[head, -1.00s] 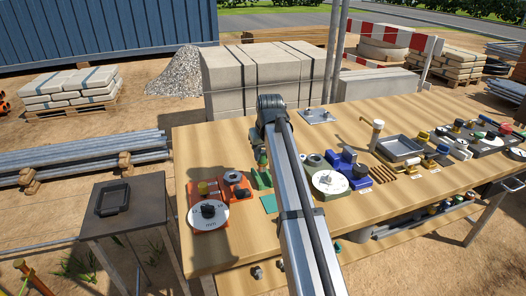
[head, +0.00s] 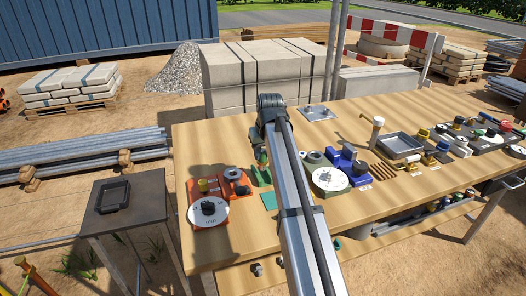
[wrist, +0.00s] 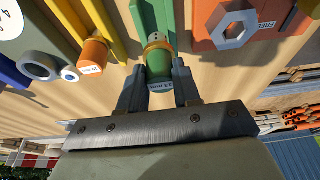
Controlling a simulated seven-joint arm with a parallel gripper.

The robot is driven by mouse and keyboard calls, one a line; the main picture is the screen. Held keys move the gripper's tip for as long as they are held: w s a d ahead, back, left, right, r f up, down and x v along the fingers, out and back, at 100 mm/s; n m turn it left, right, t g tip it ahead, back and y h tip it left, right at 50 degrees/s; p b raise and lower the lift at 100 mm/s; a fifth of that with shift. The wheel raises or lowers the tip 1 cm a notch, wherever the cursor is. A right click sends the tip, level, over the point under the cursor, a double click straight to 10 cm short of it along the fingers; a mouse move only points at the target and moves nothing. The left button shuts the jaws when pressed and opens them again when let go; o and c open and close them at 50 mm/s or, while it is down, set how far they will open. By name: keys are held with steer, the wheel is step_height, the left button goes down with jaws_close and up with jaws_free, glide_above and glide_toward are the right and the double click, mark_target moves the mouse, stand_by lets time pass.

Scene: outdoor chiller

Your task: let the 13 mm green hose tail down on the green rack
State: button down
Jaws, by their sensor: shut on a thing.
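The green hose tail (wrist: 159,58) has a brassy upper end and a pale label that seems to read 13 mm. My gripper (wrist: 159,88) is shut on it, one finger on each side, in the wrist view. The green rack (wrist: 145,12) has upright green sides just beyond the hose tail. The hose tail's far end is at the rack's opening; I cannot tell whether it rests on the rack. In the head view the green rack (head: 261,177) shows left of my arm, which hides most of the gripper.
In the wrist view an orange hose tail (wrist: 93,56) lies left, near a grey ring (wrist: 39,66). An orange block with a hex nut (wrist: 233,27) is close on the right. In the head view a white dial (head: 208,217) stands left, and a blue fixture (head: 343,163) right.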

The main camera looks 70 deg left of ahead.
mark_target(264, 156)
steer(key=shift+f, duration=1.1)
steer(key=shift+f, duration=1.05)
steer(key=shift+c, duration=1.2)
jaws_free()
steer(key=shift+v, duration=3.5)
steer(key=shift+r, duration=0.1)
steer(key=v, duration=1.3)
steer(key=shift+d+r, duration=0.2)
steer(key=shift+r, duration=0.1)
